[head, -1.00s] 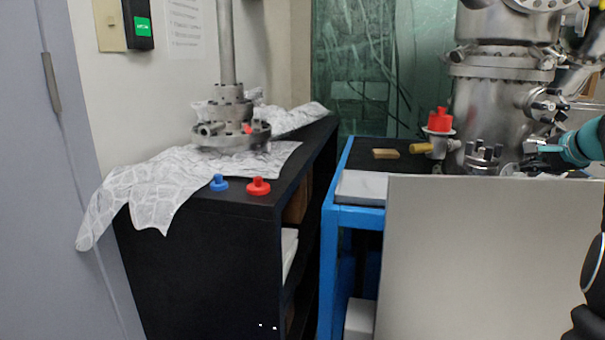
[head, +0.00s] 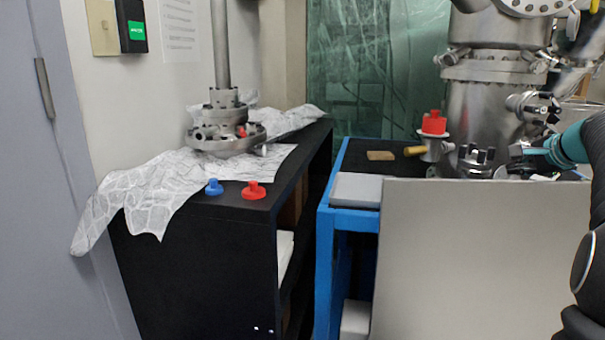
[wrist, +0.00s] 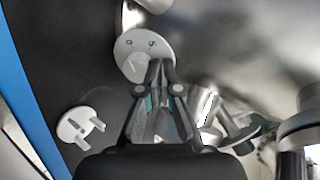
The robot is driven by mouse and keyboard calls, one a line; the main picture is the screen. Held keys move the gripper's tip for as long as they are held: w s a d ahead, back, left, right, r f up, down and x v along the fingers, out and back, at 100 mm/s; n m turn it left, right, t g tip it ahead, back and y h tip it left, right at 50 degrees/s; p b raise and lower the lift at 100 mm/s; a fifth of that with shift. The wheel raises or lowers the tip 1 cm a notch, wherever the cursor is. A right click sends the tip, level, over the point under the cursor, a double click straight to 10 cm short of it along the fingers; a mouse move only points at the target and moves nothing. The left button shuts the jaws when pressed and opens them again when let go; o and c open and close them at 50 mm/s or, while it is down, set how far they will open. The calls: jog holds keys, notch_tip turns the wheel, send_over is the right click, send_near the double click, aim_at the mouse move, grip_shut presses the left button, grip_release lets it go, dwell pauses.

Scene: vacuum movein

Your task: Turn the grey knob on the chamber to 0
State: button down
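The steel chamber (head: 485,110) stands at the back right in the head view. In the wrist view a grey round knob-like disc (wrist: 128,48) with two small dark marks and a pale tab lies just beyond my fingertips, overlapping them in the picture. I cannot tell whether they touch it, and no scale or 0 mark is readable. My gripper (wrist: 162,64) has its fingertips together, with nothing seen between them. In the head view my teal-ringed arm comes in from the right beside the chamber's lower part. The knob cannot be made out there.
A second grey disc with two prongs (wrist: 72,128) is at lower left in the wrist view. Near the chamber are a red-capped fitting (head: 433,124) and a blue-framed bench (head: 326,225). A grey panel (head: 470,270) stands in front. A black shelf (head: 200,270) is at left.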

jog(key=shift+a+f, duration=0.1)
jog(key=shift+a, duration=0.15)
jog(key=shift+w+r+p, duration=0.1)
jog(key=shift+r+p, duration=0.35)
jog(key=shift+p, duration=0.05)
jog(key=s, duration=0.2)
jog(key=s+r, duration=0.2)
jog(key=s, duration=0.1)
jog(key=shift+s+b, duration=0.3)
jog(key=shift+b, duration=0.05)
